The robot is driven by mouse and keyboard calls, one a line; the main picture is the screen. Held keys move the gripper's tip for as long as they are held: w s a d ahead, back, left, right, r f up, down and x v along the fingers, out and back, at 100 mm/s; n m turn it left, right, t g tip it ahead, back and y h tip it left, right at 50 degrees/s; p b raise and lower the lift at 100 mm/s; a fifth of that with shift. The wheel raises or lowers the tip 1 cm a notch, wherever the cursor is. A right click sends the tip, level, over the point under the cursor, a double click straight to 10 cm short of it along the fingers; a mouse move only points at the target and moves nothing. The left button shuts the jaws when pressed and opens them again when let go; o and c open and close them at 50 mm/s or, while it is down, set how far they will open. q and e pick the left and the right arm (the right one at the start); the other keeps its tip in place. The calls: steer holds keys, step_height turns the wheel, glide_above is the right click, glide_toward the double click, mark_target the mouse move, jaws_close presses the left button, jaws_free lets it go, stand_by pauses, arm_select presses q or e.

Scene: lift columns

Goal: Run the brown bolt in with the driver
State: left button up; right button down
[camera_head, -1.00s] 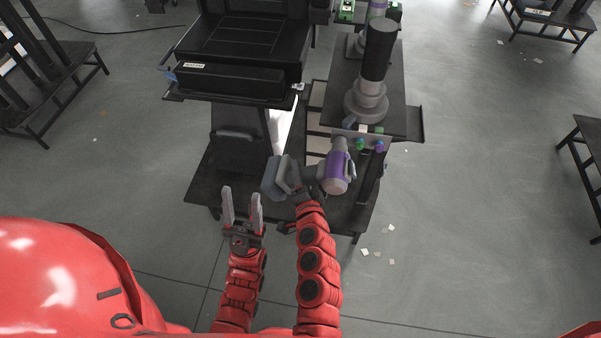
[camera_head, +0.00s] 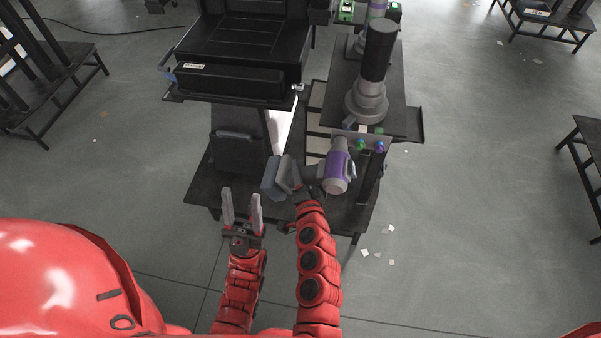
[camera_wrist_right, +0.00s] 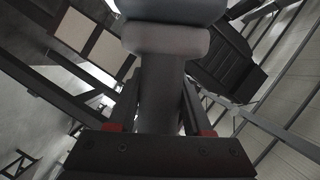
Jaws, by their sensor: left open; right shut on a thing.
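The driver (camera_head: 337,168), grey with a purple band, is held in my right gripper (camera_head: 302,182). In the right wrist view the driver's grey handle (camera_wrist_right: 160,85) sits between the jaws. The driver's body is just in front of a small upright panel (camera_head: 349,134) with white, green and blue-purple pieces on it. I cannot make out the brown bolt; the driver hides part of the panel. I cannot tell whether the driver's tip touches anything. My left gripper (camera_head: 241,210) is open and empty, to the left of the driver, fingers pointing away from me.
A large black box unit (camera_head: 232,83) stands at the back left. Paper scraps lie on the floor at right.

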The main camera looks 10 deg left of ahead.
steer(key=shift+w+r, duration=0.1)
steer(key=shift+r, duration=0.05)
stand_by(0.3)
steer(key=shift+s, duration=0.3)
steer(key=shift+s+p, duration=0.45)
steer(key=shift+s, duration=1.65)
steer(key=shift+s+p, duration=0.45)
steer(key=shift+s, duration=1.6)
